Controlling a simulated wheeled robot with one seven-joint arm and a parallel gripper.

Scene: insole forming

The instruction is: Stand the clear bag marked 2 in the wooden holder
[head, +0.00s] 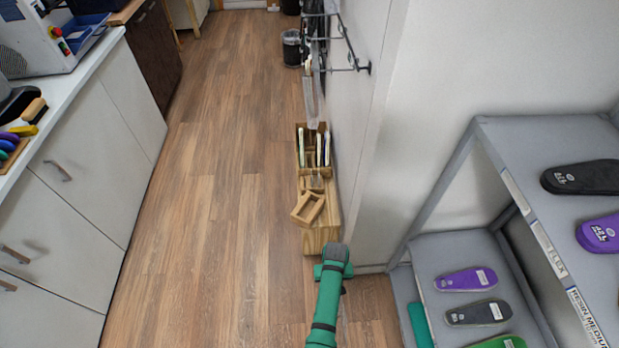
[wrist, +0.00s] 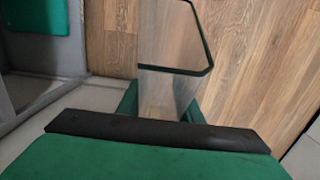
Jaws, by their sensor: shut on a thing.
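The clear bag (wrist: 172,83) shows in the wrist view as a see-through, open-topped shape with a dark rim. My gripper (wrist: 162,108) is shut on it at its near lower end, with green finger parts on both sides. I cannot read a 2 on it. In the head view my green arm reaches up from the bottom centre; the fingers and the bag cannot be made out there. A wooden holder (head: 313,172) stands beyond the arm against the wall, with several thin pieces upright in its slots. The bag is apart from it.
A small open wooden frame (head: 308,208) sits tilted at the front of the wooden stand. A grey shelf (head: 440,262) with several insoles stands at right. A white cabinet (head: 80,180) lines the left. The wooden floor (head: 215,200) between is clear. A bin (head: 292,48) stands far back.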

